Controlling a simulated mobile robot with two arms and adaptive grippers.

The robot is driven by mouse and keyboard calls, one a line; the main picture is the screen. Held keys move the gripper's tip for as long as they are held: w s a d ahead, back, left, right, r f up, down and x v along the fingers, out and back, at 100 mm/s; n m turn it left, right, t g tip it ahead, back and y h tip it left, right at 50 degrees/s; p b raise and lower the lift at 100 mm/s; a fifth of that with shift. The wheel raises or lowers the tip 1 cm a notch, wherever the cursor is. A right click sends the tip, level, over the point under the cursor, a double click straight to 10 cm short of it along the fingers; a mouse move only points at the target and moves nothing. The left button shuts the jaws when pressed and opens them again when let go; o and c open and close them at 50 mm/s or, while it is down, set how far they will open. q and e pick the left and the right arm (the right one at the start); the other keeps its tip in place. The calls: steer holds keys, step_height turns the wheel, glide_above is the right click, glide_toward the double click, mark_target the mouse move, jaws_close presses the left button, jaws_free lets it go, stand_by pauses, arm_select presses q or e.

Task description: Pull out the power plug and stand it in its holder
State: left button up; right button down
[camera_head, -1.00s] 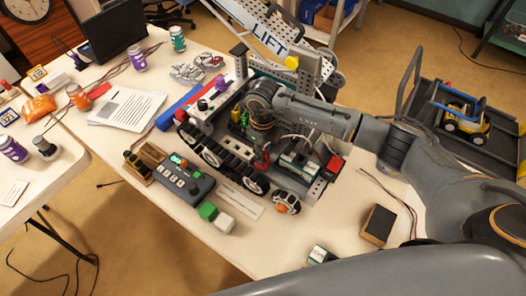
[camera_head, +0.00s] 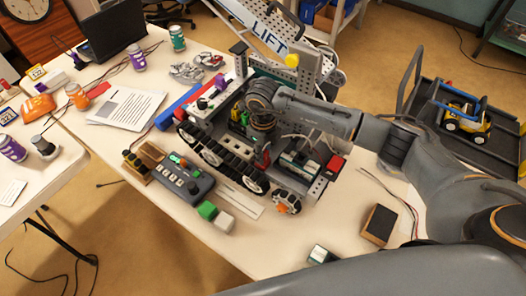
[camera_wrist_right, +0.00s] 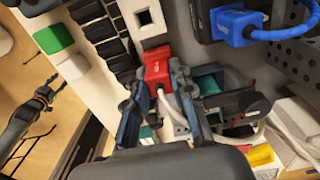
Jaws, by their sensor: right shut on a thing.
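A red plug (camera_wrist_right: 157,65) with a pale cable sits between the fingers of my right gripper (camera_wrist_right: 158,98), which is shut on it in the right wrist view. In the head view, the red part (camera_head: 263,157) shows below my right wrist, within the tracked robot (camera_head: 222,156), and the fingertips are mostly hidden. I cannot tell whether the plug is still seated. A pale block with a dark square opening (camera_wrist_right: 149,17) lies just beyond it. I cannot tell which thing is the holder. A dark jointed part at the left of the wrist view looks like my left gripper (camera_wrist_right: 40,103); its jaws are unclear.
A blue connector (camera_wrist_right: 232,22) with a blue cable is close by at the upper right. A grey control box (camera_head: 184,180), a green block (camera_head: 207,210) and a wooden rack (camera_head: 150,155) stand beside the tracked robot. A brown-black block (camera_head: 379,225) lies at the right.

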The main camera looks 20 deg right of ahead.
steer(key=shift+f+b, duration=0.25)
steer(key=shift+b, duration=0.1)
stand_by(0.4)
steer(key=c, duration=1.1)
jaws_free()
steer(key=shift+o, duration=0.2)
steer(key=shift+r, duration=0.15)
steer(key=shift+r+p, duration=2)
steer(key=shift+r, duration=1.45)
